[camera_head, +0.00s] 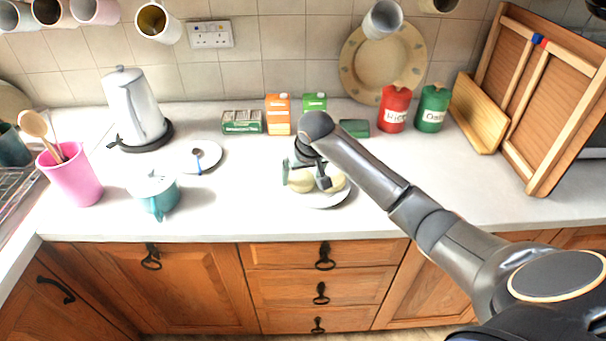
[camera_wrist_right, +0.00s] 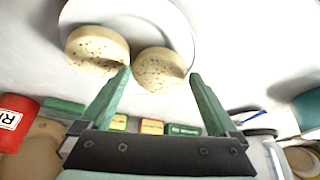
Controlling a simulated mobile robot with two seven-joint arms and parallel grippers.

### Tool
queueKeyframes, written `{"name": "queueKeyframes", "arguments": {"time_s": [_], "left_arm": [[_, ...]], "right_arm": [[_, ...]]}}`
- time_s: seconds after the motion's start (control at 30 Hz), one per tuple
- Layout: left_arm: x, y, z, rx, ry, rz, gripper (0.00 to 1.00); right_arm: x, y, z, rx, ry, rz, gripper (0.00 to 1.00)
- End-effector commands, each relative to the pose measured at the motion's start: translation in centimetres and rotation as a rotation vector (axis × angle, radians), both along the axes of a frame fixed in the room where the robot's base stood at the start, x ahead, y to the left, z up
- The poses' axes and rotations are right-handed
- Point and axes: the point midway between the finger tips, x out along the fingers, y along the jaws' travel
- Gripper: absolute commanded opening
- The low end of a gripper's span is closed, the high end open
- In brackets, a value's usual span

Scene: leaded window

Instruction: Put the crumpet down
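My right gripper (camera_head: 306,182) is low over a white plate (camera_head: 325,203) on the counter. Two pale round crumpets rest on the plate: one (camera_head: 300,183) by the fingers, the other (camera_head: 337,181) to the right, partly hidden by the gripper. In the right wrist view the green fingers (camera_wrist_right: 160,76) are spread apart. One crumpet (camera_wrist_right: 160,70) lies between and beyond the fingertips, with narrow gaps at its sides. The other crumpet (camera_wrist_right: 97,50) lies just left of the left finger's tip. The plate (camera_wrist_right: 150,18) shows behind them. My left gripper is not in view.
Behind the plate stand cartons (camera_head: 278,114), a red canister (camera_head: 394,108) and a green canister (camera_head: 432,108). To the left are a saucer with a spoon (camera_head: 204,157), a teal pot (camera_head: 155,193), a kettle (camera_head: 133,108) and a pink utensil pot (camera_head: 72,177). The counter right of the plate is clear.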

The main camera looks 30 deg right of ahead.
Motion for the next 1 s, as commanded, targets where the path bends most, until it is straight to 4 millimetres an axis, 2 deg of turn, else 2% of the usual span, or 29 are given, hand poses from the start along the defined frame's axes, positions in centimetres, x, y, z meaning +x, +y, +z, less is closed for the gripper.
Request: {"name": "queueKeyframes", "arguments": {"time_s": [0.03, 0.07, 0.27, 0.37, 0.7, 0.83, 1.0], "left_arm": [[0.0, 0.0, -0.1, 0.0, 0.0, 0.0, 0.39], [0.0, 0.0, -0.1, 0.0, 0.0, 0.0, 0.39], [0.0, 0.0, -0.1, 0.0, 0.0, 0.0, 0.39], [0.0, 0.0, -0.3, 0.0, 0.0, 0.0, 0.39], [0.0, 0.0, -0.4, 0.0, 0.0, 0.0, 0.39], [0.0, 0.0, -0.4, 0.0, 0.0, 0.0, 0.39], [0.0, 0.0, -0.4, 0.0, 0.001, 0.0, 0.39]], "right_arm": [[-0.6, 0.0, -1.0, 0.001, 0.027, -0.004, 1.0], [-0.6, 0.0, -1.1, 0.0, 0.028, -0.004, 1.0], [-0.5, -0.1, 0.0, -0.001, 0.026, -0.004, 1.0], [-0.9, 0.1, 1.6, 0.0, 0.022, -0.004, 1.0], [-3.5, 1.0, 9.0, 0.0, 0.01, -0.001, 1.0], [-4.2, 1.1, 10.7, -0.001, 0.011, -0.002, 1.0], [-4.6, 1.3, 11.8, 0.0, 0.011, -0.002, 1.0]]}}
